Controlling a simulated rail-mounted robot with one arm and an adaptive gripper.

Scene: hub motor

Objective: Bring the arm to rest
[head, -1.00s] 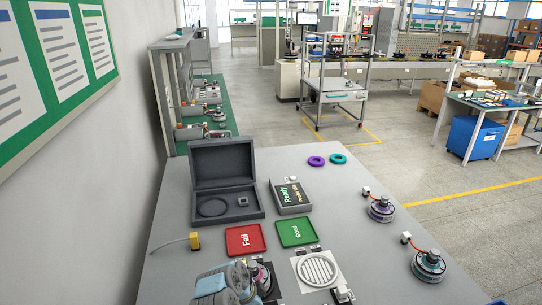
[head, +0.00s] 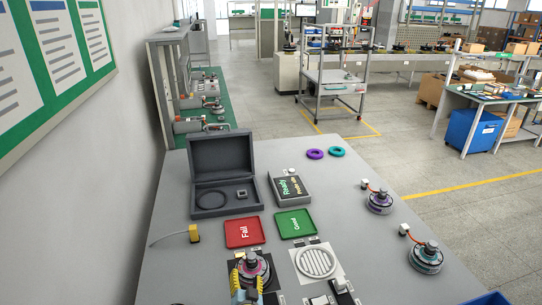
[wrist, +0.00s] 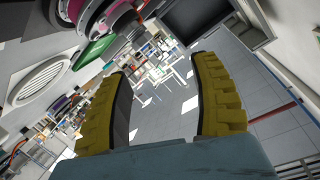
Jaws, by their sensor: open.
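My gripper (head: 247,284) is at the bottom of the head view, low in the picture at the near side of the table. Its two yellow fingers stand apart with nothing between them, as the wrist view also shows (wrist: 160,88). A hub motor (head: 252,267) with a pink and dark top sits on a black-and-white pad just beyond the fingers in the head view. In the wrist view a motor (wrist: 108,18) shows at the top left, outside the fingers. I cannot tell the exact gap between it and them.
The grey table (head: 345,220) holds an open dark case (head: 222,205), a red Fail tray (head: 244,232), a green Good tray (head: 295,224), a round ribbed white plate (head: 316,262) and a Ready display box (head: 290,188). Two motors (head: 380,201) stand at the right. The table's middle right is clear.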

